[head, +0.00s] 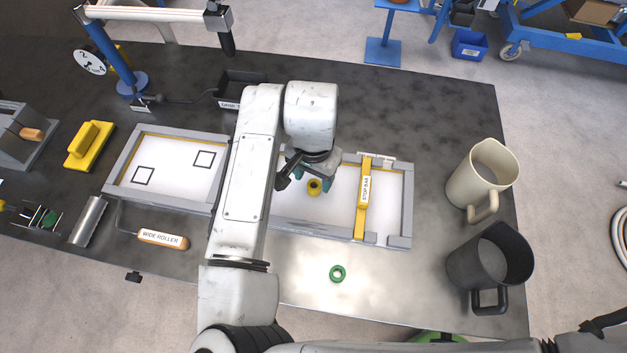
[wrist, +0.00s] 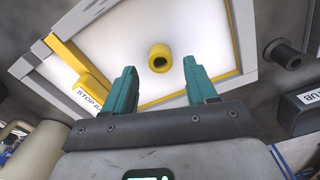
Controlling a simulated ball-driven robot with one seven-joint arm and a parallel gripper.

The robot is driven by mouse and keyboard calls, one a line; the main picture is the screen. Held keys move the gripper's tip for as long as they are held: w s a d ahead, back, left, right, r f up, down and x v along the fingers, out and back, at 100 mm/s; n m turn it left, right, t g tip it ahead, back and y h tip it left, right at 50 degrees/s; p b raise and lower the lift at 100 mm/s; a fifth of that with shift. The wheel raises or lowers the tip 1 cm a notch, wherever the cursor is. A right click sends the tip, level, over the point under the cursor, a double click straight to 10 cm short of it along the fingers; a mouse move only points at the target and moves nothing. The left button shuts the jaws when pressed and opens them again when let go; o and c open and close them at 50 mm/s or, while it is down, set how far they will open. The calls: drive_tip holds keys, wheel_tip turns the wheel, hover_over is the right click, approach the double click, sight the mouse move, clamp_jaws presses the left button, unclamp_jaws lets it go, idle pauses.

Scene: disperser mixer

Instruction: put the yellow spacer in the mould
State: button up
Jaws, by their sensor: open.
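The yellow spacer (head: 314,187) is a short hollow cylinder on the white floor inside the right part of the grey-framed mould (head: 402,205). It also shows in the wrist view (wrist: 159,58), standing with its hole facing the camera. My gripper (head: 312,178) is over this part of the mould. Its teal fingers (wrist: 160,70) are open and empty, with the spacer just beyond the tips and in line with the gap between them. No contact shows. A yellow stop bar (head: 363,198) lies across the mould to the right. My arm hides the mould's middle.
The left framed area (head: 170,178) has two black square outlines. A green ring (head: 338,273) lies in front of the mould. A cream jug (head: 470,185) and a dark jug (head: 475,262) stand at right. A wide roller (head: 162,239) lies front left; a black tub (head: 235,84) sits behind.

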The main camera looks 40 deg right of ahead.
sight(313, 186)
wheel_tip(313, 186, up, 8)
